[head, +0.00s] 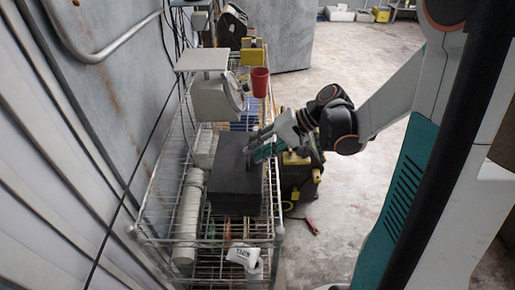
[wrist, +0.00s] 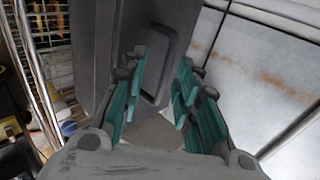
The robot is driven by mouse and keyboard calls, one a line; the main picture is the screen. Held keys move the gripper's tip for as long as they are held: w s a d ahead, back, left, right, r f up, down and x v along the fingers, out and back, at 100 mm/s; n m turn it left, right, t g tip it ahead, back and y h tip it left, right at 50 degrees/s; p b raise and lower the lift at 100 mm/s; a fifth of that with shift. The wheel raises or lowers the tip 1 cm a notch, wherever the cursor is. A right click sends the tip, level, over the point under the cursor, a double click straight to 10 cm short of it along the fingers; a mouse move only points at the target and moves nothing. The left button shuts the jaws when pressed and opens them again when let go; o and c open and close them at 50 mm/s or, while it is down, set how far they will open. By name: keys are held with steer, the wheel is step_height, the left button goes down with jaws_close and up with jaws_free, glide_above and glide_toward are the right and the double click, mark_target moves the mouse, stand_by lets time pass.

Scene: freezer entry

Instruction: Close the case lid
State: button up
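The dark grey case (head: 234,182) sits on the wire rack's upper shelf. It shows as a plain dark block, and I cannot tell the lid's exact angle from here. In the wrist view a dark grey panel of the case (wrist: 120,35) with a raised rectangular outline fills the upper middle. My gripper (head: 256,148) is at the case's right side, close to its upper far part. In the wrist view its teal fingers (wrist: 160,98) are spread with a clear gap and nothing is clearly held between them. Whether a finger touches the case cannot be told.
A white scale (head: 214,98) and a red cup (head: 260,82) stand beyond the case. White rolls (head: 188,215) line its left, and a white mug (head: 243,256) is at the near end. The wire rack (head: 215,243) stands beside the wall. Open floor lies right.

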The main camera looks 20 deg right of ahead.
steer(key=v, duration=1.1)
steer(key=shift+d+r, duration=0.2)
steer(key=shift+d, duration=0.05)
